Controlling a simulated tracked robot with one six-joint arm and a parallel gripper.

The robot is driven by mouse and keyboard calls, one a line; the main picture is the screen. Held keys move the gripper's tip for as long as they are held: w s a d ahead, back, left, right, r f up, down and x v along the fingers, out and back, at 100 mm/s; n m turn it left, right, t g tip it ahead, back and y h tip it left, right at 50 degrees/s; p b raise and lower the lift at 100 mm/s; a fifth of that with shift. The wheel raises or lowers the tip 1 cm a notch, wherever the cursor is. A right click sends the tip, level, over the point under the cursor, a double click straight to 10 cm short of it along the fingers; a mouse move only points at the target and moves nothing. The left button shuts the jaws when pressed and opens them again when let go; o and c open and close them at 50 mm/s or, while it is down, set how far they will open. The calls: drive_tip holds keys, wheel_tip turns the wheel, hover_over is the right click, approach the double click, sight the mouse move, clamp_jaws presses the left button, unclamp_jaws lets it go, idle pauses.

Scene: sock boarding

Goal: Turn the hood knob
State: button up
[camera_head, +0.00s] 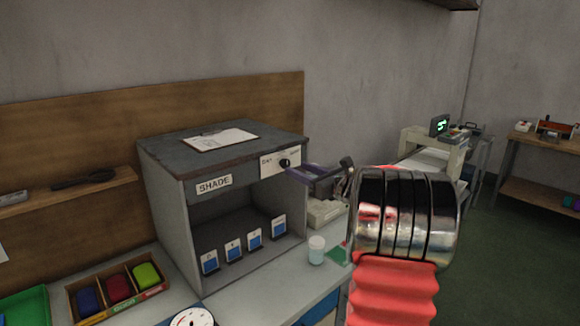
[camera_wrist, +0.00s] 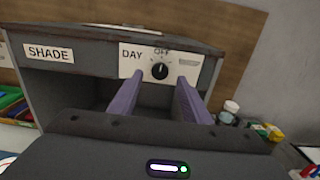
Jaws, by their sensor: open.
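The hood (camera_head: 160,175) is a grey open-fronted box with a SHADE label, on the bench in the head view. Its knob (camera_wrist: 160,71) is black and round with a white pointer mark, on a white plate (camera_wrist: 131,60) reading DAY and OFF in the wrist view. The pointer points up toward OFF. The knob also shows in the head view (camera_head: 285,163). My gripper (camera_wrist: 158,88) is open, with one purple finger to each side below the knob in the picture. Nothing is between the fingers. I cannot tell how far the fingertips are from the plate.
Several blue-and-white cards (camera_head: 233,250) stand inside the hood. A clipboard (camera_head: 220,139) lies on its top. A jar (camera_head: 317,250) stands on the bench to the right. A tray of coloured blocks (camera_head: 75,306) sits at the left.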

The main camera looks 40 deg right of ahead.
sight(288, 164)
drive_tip(key=shift+w, duration=2.7)
drive_tip(key=c, duration=0.9)
drive_tip(key=shift+d, duration=0.1)
drive_tip(key=shift+c, duration=0.6)
